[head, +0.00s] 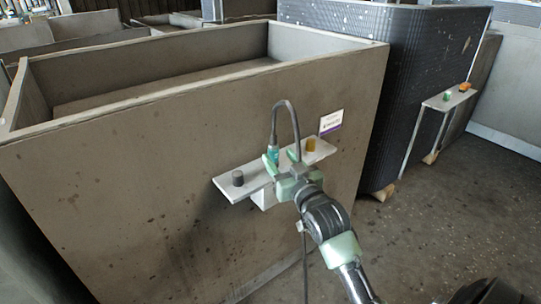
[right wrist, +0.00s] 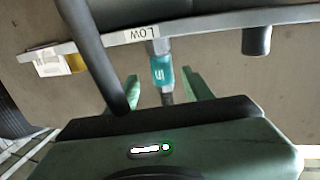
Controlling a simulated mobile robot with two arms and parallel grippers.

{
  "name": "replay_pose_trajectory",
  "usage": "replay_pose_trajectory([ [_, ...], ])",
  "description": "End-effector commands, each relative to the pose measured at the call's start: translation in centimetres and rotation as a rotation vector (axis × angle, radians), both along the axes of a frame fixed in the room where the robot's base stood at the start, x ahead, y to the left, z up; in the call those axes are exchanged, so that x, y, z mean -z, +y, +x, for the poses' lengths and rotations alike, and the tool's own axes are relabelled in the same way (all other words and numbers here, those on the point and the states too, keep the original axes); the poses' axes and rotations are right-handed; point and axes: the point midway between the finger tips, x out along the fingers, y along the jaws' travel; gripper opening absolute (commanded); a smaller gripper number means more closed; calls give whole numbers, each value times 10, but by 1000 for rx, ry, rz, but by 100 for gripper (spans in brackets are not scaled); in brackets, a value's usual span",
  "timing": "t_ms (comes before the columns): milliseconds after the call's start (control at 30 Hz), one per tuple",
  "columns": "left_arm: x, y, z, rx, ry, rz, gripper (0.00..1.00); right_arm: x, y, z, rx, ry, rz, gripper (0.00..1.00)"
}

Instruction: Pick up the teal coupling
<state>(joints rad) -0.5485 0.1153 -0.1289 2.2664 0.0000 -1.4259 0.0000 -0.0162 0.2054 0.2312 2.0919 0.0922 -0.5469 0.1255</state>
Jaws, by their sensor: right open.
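The teal coupling (head: 272,153) stands on the light shelf (head: 262,181) fixed to the side of the big grey-brown housing. A dark hose (head: 290,103) rises from its top and loops over to the right. In the right wrist view the coupling (right wrist: 162,70) has a dark mark on it and joins a grey fitting at the shelf. My right gripper (head: 281,158) is open at the coupling. In the right wrist view, its two green fingers (right wrist: 161,86) are apart, one on each side of the coupling's line, with visible gaps. My left gripper is not in view.
A dark cylinder (head: 238,178) and a yellow cylinder (head: 310,145) stand on the shelf on either side. A white label (head: 331,121) is on the wall behind. The hose (right wrist: 90,50) crosses close beside the left finger in the wrist view. Another small shelf (head: 448,99) stands at right.

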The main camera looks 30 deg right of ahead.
Motion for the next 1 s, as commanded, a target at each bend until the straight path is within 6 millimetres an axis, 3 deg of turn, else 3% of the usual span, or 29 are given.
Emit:
replay_pose_trajectory([
  [200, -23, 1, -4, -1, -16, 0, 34, 0, -4, 32, 0, -3, -2, 52],
  [500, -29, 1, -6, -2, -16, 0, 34, -1, -4, 39, -1, -2, -1, 52],
  [533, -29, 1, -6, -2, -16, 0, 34, -1, -4, 39, -1, -2, -1, 49],
  [700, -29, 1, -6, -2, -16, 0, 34, -1, -4, 39, -1, -2, -1, 2],
  [1000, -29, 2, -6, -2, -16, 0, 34, -2, -4, 39, -1, -4, -2, 0],
])
